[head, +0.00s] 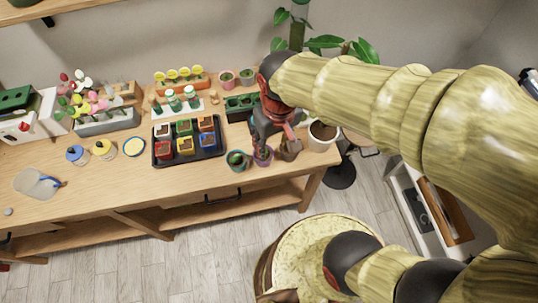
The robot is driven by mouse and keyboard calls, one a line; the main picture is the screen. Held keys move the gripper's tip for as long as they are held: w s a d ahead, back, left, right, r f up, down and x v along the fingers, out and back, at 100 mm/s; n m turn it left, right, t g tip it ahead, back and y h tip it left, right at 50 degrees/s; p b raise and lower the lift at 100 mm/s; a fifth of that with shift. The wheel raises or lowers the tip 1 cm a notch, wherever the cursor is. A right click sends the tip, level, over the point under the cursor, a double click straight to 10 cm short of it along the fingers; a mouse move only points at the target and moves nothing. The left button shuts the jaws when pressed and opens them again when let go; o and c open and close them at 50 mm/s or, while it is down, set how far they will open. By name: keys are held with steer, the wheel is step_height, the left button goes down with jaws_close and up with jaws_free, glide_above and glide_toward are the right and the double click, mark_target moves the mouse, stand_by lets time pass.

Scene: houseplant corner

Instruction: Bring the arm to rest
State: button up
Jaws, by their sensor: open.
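My arm (385,100), with yellow-green marbled links, reaches in from the right over the right end of the wooden table (100,172). My gripper (274,138) hangs at its end, red and black, pointing down. It is open, with no object visible between its fingers. It is close above small pots at the table's front right: a purple-rimmed pot (263,158) and a brown pot (290,152). I cannot tell whether it touches either one. The arm hides part of the table's back right.
A black tray of coloured pots (187,158) stands left of my gripper, with a dark green pot (237,162) between. A large white-rimmed pot (323,132) is to the right. A tall leafy plant (325,42) stands behind. Bare floor (200,265) lies in front.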

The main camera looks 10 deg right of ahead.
steer(key=shift+s+d+r, duration=0.1)
steer(key=shift+s+r, duration=0.25)
steer(key=shift+s, duration=0.3)
steer(key=shift+f, duration=0.1)
steer(key=s+d+r+m+t+b, duration=0.2)
steer(key=s+d+r+t+b, duration=0.1)
steer(key=d+r, duration=0.4)
steer(key=shift+s+d+r+m+t, duration=0.2)
steer(key=shift+s+d+m+t, duration=0.1)
steer(key=shift+s+d+t, duration=0.4)
stand_by(0.3)
